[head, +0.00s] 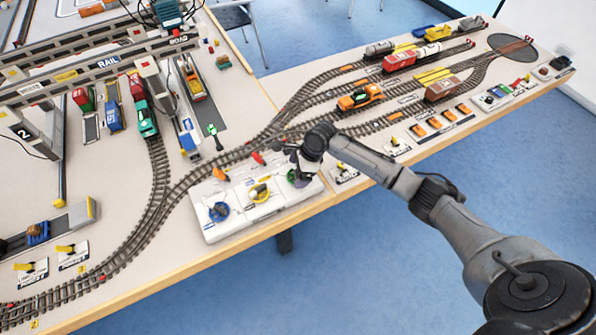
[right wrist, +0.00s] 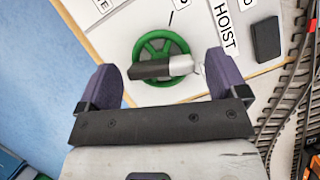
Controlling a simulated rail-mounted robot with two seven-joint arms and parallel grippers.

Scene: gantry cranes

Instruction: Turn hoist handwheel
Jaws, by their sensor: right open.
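The green handwheel (right wrist: 163,50) lies between the fingertips of my right gripper (right wrist: 163,75) in the right wrist view. A dark and white bar (right wrist: 160,69) lies across the wheel. The HOIST label (right wrist: 226,30) is beside it. The purple fingers are spread apart, one on each side of the wheel, and I cannot tell if either touches it. In the head view the right gripper (head: 301,170) is over the right end of the white control panel (head: 232,228) and hides most of the green wheel (head: 292,177). My left gripper is out of view.
A blue wheel (head: 218,211) and a yellow wheel (head: 258,192) sit on the panel to the left. Orange and red levers (head: 220,174) stand behind them. Train track (head: 180,192) runs behind the panel. The table's front edge (head: 262,237) is close in front.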

